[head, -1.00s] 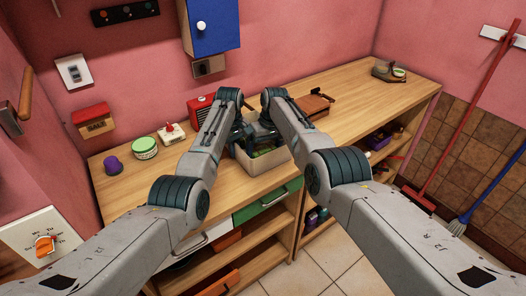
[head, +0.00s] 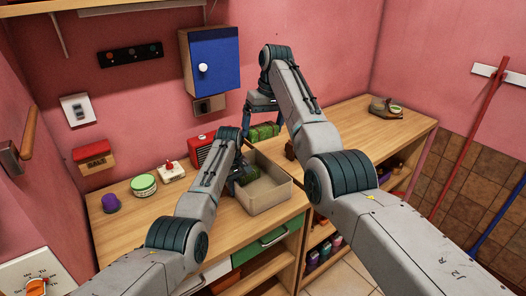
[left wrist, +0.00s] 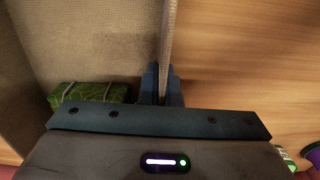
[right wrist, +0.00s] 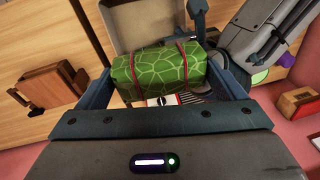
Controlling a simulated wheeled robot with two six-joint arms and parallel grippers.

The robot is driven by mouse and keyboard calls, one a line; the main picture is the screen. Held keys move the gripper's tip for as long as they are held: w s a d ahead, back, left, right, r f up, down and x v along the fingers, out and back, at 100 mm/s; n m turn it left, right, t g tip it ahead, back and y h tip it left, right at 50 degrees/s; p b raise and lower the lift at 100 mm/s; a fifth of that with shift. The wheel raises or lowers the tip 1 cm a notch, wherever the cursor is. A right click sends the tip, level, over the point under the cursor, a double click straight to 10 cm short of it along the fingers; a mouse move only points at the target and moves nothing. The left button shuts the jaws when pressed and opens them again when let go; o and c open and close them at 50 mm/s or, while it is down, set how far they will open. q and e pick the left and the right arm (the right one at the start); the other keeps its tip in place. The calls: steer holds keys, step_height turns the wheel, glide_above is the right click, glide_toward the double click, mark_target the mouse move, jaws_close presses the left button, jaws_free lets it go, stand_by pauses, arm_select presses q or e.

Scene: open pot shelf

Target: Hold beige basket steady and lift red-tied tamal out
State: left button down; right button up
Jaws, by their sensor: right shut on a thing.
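The beige basket (head: 268,200) stands on the wooden counter. My left gripper (left wrist: 163,85) has its fingers close on both sides of the basket's wall (left wrist: 170,35), shut on it. The red-tied tamal (right wrist: 160,72) is a green patterned bundle with two dark red bands. My right gripper (right wrist: 168,85) is shut on it across its length. In the head view the tamal (head: 263,131) hangs raised above and behind the basket, clear of it.
A red radio-like box (head: 203,148), a white-and-red item (head: 171,171), a green-lidded tub (head: 143,186) and a purple cup (head: 110,204) stand left of the basket. The counter's right part is mostly clear.

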mark_target(260, 126)
steer(key=shift+r, duration=2.4)
arm_select(q)
steer(key=c, duration=1.6)
jaws_free()
steer(key=shift+o, duration=0.2)
